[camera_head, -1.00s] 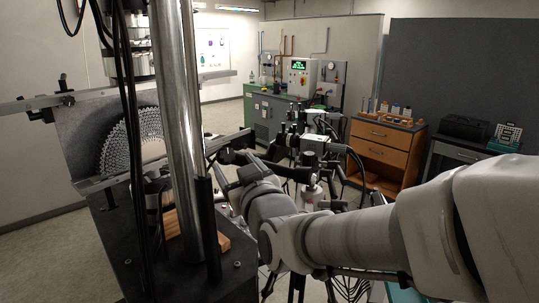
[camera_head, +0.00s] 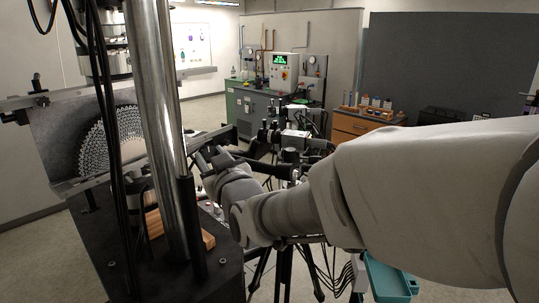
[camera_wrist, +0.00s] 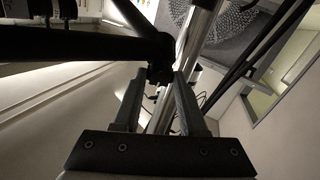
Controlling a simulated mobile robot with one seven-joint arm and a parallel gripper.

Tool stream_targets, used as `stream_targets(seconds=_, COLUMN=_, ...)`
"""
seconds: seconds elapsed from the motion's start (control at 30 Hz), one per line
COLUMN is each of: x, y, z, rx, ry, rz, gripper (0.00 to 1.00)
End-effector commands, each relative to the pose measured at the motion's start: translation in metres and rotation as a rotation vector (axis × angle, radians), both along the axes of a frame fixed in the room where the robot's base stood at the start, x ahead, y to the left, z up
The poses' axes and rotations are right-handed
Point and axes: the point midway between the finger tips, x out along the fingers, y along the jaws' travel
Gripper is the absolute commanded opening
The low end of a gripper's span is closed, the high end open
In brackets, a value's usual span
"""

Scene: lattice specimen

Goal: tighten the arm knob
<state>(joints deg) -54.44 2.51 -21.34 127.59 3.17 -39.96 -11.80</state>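A dark knob (camera_wrist: 160,74) sits at the joint of a black arm (camera_wrist: 90,45) in the wrist view. My gripper (camera_wrist: 158,78) is open, its two fingers pointing up toward the joint. The knob lies between the fingertips in the picture; I cannot tell whether they touch it. In the head view my gripper (camera_head: 207,157) is beside the test frame, near the black bar, and the knob cannot be made out there.
A thick steel column (camera_head: 163,120) and hanging black cables stand left of my gripper. A round lattice specimen (camera_head: 112,145) is behind them. Cameras on tripods (camera_head: 295,138) crowd the right side. A teal tray (camera_head: 390,280) is at lower right.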

Motion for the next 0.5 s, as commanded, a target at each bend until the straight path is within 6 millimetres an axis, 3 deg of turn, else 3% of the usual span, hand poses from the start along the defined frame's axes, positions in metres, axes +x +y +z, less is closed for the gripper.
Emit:
stream_targets(seconds=0.03, x=-0.0001, y=0.0, z=0.0, rx=0.0, ry=0.0, rz=0.0, gripper=0.18)
stream_targets(seconds=0.13, x=-0.0001, y=0.0, z=0.0, rx=0.0, ry=0.0, rz=0.0, gripper=0.0)
stream_targets(seconds=0.5, x=0.0001, y=0.0006, z=-0.0028, rx=0.07, ry=0.033, rz=-0.037, gripper=0.0)
